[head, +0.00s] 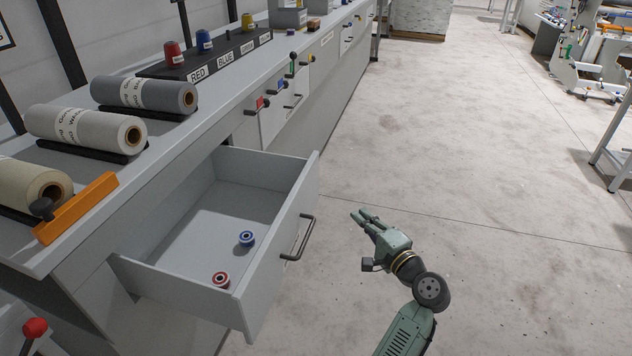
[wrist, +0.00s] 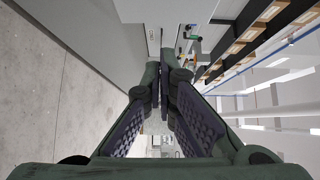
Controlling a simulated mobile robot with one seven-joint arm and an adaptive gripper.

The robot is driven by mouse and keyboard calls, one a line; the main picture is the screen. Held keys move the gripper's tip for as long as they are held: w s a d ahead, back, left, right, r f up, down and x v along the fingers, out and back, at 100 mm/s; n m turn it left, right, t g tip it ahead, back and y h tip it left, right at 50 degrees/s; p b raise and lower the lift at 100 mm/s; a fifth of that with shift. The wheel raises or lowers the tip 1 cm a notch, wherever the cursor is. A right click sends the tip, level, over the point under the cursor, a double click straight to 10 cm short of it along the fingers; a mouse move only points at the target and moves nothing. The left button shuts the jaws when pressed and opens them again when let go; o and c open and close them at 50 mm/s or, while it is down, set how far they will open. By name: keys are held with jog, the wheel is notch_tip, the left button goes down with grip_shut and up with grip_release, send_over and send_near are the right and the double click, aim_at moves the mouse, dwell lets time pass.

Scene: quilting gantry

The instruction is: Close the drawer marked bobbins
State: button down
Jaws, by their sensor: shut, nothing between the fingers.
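A grey drawer (head: 268,284) stands pulled well out from the counter in the head view. Its front has a dark bar handle (head: 303,240) and a pale label that I cannot read from here. Inside lie a blue bobbin (head: 246,239) and a red bobbin (head: 221,279). My gripper (head: 357,216) is shut and empty, to the right of the drawer front and apart from the handle. In the wrist view my gripper's fingertips (wrist: 164,60) come together, with a grey panel beyond them to the upper left.
More handles and small coloured knobs line the counter front farther back. The floor (head: 480,170) around my gripper is clear; a metal frame stands far right.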

jog(key=shift+s+a+p+x, duration=0.2)
jog(key=shift+a+p+x, duration=0.3)
jog(key=shift+x, duration=1.65)
jog(key=shift+s+a+p+x, duration=0.25)
jog(key=shift+p+x, duration=0.5)
jog(key=shift+x, duration=1.4)
jog(key=shift+s+a+p+x, duration=0.15)
jog(key=shift+a+p+x, duration=0.4)
jog(key=shift+x, duration=1.6)
jog(key=b, duration=0.1)
send_near(231, 166)
jog(key=x, duration=0.5)
jog(key=shift+a, duration=0.2)
jog(key=shift+f, duration=0.1)
